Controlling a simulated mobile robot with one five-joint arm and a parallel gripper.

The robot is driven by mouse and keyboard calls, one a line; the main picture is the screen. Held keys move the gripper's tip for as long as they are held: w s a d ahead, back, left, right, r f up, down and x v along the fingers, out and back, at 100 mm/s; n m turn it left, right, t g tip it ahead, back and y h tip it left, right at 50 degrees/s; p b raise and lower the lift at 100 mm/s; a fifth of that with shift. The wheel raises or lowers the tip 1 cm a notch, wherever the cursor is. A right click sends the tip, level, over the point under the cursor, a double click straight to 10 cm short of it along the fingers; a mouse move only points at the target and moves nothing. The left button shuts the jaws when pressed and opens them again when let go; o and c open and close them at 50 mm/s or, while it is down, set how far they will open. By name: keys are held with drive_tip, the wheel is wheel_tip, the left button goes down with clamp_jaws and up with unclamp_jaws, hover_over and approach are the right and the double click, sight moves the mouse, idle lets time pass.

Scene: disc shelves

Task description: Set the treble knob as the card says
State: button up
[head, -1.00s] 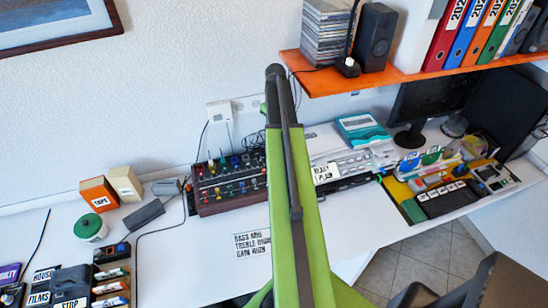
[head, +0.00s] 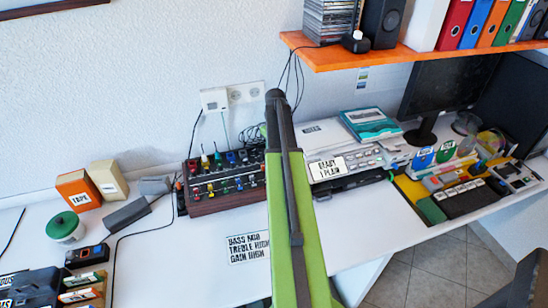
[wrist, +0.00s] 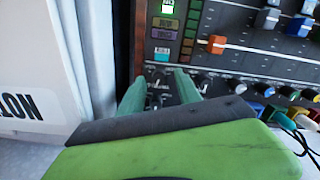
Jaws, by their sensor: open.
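The card (head: 248,247) lies flat on the white desk in front of the mixer; it reads BASS MID, TREBLE HIGH, GAIN HIGH. The dark mixer (head: 222,203) with wooden sides and many coloured knobs stands against the wall, partly hidden by my green arm. In the wrist view a dark control panel (wrist: 262,62) shows sliders, small knobs and coloured plugs along its near edge. I cannot tell which knob is treble. My gripper (wrist: 160,82) is open and empty, its two green fingers over the panel's left part. In the head view the fingers are hidden.
Orange (head: 78,191) and cream boxes and a green-lidded jar (head: 65,228) stand to the left. An orange shelf (head: 400,58) hangs above. Cables run beside the mixer.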

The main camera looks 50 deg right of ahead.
drive_tip(key=shift+c, duration=0.2)
clamp_jaws()
drive_tip(key=shift+a, duration=0.4)
drive_tip(key=shift+d, duration=0.25)
drive_tip(key=m, duration=0.3)
drive_tip(key=shift+d+m, duration=0.1)
drive_tip(key=shift+m, duration=0.3)
drive_tip(key=m, duration=0.4)
drive_tip(key=shift+m, duration=1.8)
